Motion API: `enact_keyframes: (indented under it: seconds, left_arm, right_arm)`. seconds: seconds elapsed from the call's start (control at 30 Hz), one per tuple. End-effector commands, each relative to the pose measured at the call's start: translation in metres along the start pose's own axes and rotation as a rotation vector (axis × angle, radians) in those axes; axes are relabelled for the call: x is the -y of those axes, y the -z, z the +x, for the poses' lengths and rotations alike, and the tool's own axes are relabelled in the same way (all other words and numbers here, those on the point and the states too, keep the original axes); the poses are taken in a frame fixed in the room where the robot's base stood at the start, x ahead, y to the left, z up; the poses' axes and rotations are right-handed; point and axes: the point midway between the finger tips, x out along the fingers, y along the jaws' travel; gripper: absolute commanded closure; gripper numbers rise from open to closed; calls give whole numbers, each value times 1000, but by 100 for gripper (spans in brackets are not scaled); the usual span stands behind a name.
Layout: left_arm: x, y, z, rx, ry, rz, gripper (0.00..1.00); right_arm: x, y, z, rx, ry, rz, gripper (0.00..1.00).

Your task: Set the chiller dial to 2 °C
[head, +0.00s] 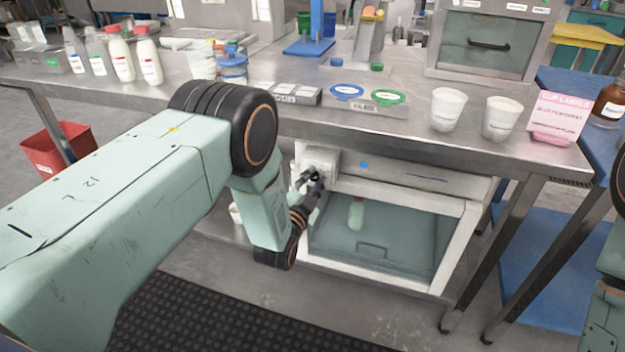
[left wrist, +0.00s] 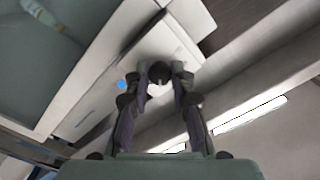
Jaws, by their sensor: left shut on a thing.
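The chiller (head: 452,262) is a white-framed cabinet with a glass door, under the steel table. A pale box (head: 322,158) sticks out at its upper left. My left gripper (head: 314,182) reaches this box, with its fingers shut on a dark round dial. In the left wrist view the dial (left wrist: 160,73) shows between the two fingertips, against the pale box. The fingers hide its sides, and I cannot read a setting or a mark on it. A blue dot (head: 364,165) is on the chiller front right of the box. My right gripper is out of view.
The table (head: 285,122) overhangs the chiller and carries white cups (head: 447,110), bottles (head: 121,58) and a pink label sign (head: 556,115). A table leg (head: 485,235) stands right of the chiller. A dark floor mat (head: 230,318) lies in front. A red bin (head: 60,148) is at left.

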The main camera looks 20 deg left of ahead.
Motion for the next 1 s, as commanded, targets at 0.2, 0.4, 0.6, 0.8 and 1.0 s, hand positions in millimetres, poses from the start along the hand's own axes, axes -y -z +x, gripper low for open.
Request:
enact_keyframes:
  seconds: [0.2, 0.4, 0.6, 0.8, 1.0]
  left_arm:
    - [0, 1, 1, -2, 2, 193, 100]
    - [0, 1, 1, -2, 2, 337, 100]
    - [0, 1, 1, -2, 3, 436, 100]
    - [0, 1, 1, -2, 3, 489, 100]
    - [0, 1, 1, -2, 3, 508, 100]
  right_arm:
    - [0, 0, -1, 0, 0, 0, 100]
    - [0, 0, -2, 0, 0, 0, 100]
    - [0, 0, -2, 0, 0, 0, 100]
    - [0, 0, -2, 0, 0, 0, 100]
    - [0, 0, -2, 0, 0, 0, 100]
